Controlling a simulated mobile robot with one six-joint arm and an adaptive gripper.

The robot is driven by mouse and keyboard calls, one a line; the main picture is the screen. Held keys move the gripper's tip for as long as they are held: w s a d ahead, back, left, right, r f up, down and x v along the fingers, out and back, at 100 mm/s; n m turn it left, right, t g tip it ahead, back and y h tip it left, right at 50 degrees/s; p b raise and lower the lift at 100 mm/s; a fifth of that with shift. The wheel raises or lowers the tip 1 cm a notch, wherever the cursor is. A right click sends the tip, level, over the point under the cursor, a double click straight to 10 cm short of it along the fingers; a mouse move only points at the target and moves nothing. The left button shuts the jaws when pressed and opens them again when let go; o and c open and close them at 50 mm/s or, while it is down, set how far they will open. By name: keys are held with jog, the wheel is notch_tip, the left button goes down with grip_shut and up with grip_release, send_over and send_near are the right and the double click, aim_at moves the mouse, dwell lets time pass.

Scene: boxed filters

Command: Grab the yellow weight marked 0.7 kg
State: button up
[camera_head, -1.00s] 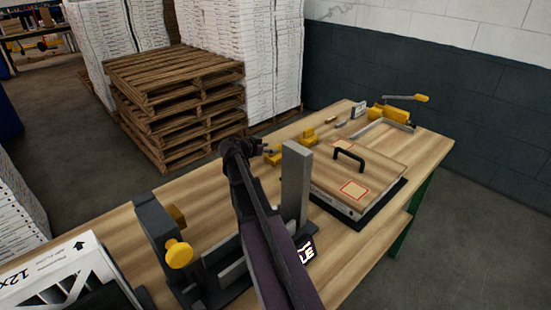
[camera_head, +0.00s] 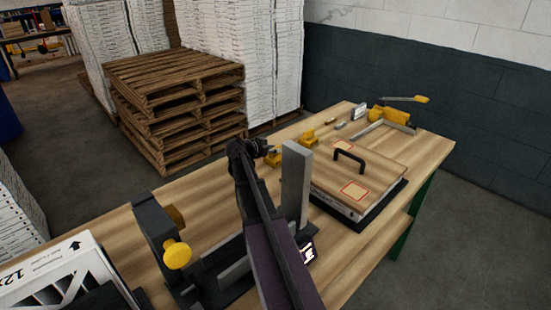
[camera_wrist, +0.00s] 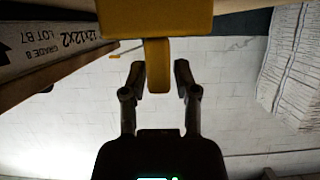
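A yellow block with an upright tab (camera_wrist: 157,65), seen upside down, fills the top middle of the wrist view. No marking on it can be read. My gripper (camera_wrist: 161,76) is open, with one finger on each side of the tab. A small gap shows at the right finger; contact at the left finger cannot be told. In the head view my gripper (camera_head: 263,148) is at the table's far edge, beside a small yellow weight (camera_head: 273,158) that it partly hides. Another yellow weight (camera_head: 308,137) stands farther right along that edge.
A wooden lid with a black handle (camera_head: 350,160) lies on the table right of my arm. A grey upright post (camera_head: 297,180) stands close to my arm. A clamp with a yellow knob (camera_head: 177,254) is at left. Stacked pallets (camera_head: 175,100) stand behind the table.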

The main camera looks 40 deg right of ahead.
aim_at(274, 148)
grip_shut()
jog(key=shift+r, duration=0.2)
notch_tip(274, 148, up, 10)
jog(key=p, duration=1)
jog(key=shift+f, duration=0.15)
dwell(0.6)
